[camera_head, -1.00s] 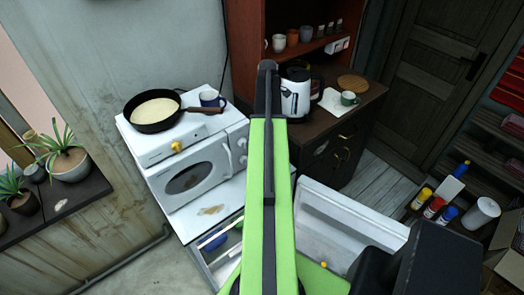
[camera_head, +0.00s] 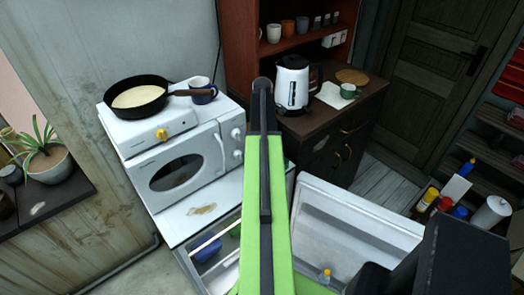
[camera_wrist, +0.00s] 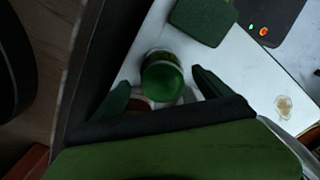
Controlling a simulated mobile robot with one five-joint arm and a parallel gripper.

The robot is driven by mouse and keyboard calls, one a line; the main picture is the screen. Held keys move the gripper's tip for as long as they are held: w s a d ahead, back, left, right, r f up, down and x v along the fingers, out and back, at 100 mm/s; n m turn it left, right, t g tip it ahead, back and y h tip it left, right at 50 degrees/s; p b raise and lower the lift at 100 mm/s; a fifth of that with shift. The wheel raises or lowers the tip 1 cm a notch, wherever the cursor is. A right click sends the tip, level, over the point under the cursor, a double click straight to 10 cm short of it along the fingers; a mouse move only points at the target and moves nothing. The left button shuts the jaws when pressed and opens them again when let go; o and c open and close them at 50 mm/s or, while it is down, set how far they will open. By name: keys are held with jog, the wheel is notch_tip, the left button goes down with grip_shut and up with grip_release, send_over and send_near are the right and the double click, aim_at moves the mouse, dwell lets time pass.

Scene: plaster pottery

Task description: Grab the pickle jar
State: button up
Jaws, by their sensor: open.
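A jar with a round green lid (camera_wrist: 162,75), which looks like the pickle jar, shows in the wrist view. It stands on a white surface (camera_wrist: 146,42), seen from above. My gripper (camera_wrist: 160,84) is open, with one dark green finger on each side of the jar in the picture. I cannot tell whether either finger touches it. The lower part of the jar is mostly hidden by its lid and my gripper. In the head view my green arm covers the middle, and neither the jar nor my fingertips can be made out.
A dark green flat thing (camera_wrist: 203,20) lies near the jar. In the head view a microwave (camera_head: 185,168) carries a pan (camera_head: 140,98) and a mug (camera_head: 203,92). A kettle (camera_head: 292,85) stands on the dark cabinet. An open white door (camera_head: 350,225) is right of my arm.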

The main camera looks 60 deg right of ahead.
jog(key=f+b, duration=0.1)
jog(key=f, duration=0.1)
jog(key=f+b, duration=0.2)
jog(key=shift+s+a+f, duration=0.1)
jog(key=shift+s+a, duration=0.05)
jog(key=shift+s, duration=0.05)
jog(key=shift+r, duration=0.2)
grip_shut()
